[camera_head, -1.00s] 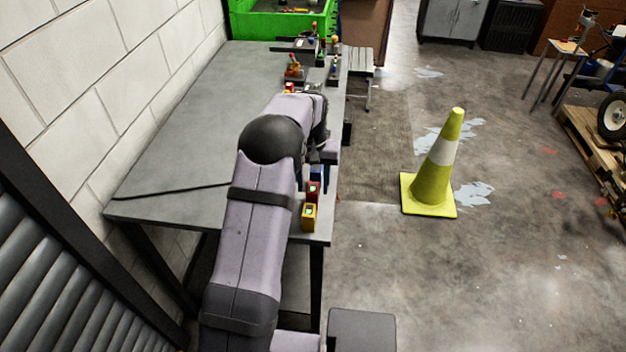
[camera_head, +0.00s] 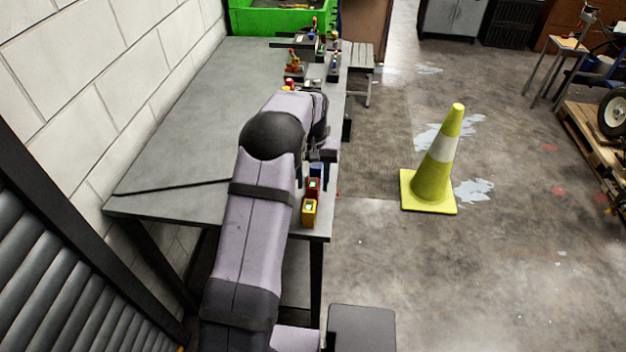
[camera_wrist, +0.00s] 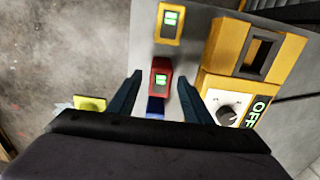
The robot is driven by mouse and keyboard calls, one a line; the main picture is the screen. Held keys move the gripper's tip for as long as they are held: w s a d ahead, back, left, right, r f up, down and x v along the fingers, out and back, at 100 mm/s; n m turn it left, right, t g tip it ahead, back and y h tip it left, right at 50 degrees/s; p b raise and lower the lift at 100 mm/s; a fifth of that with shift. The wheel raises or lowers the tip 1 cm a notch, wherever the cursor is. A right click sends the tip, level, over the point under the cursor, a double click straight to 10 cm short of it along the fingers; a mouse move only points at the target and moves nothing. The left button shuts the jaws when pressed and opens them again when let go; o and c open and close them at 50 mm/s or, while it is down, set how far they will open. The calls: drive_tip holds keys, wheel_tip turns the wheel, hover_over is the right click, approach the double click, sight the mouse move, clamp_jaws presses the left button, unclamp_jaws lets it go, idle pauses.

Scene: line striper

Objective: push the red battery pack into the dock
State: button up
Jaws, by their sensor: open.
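The red battery pack (camera_wrist: 160,79) stands on the grey table, with a lit green display on top. It also shows in the head view (camera_head: 313,188), between a yellow pack and a blue one. In the wrist view my gripper (camera_wrist: 161,84) is open, with its two dark fingers on either side of the red pack and visible gaps to it. A yellow housing (camera_wrist: 248,60) with a square opening, a dial and a green OFF label stands to the right in the wrist view; it could be the dock, but I cannot tell for sure.
A yellow pack (camera_wrist: 171,23) and a blue pack (camera_wrist: 155,107) stand in line with the red one. The table edge (camera_wrist: 131,50) runs close beside them. A yellow cone (camera_head: 437,160) stands on the floor. The left of the table (camera_head: 180,130) is mostly clear.

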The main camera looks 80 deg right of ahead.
drive_tip(key=shift+c, duration=0.3)
drive_tip(key=c, duration=0.9)
drive_tip(key=shift+r+p, duration=0.7)
drive_tip(key=shift+r, duration=0.1)
drive_tip(key=shift+r+p, duration=1.4)
drive_tip(key=shift+r, duration=0.35)
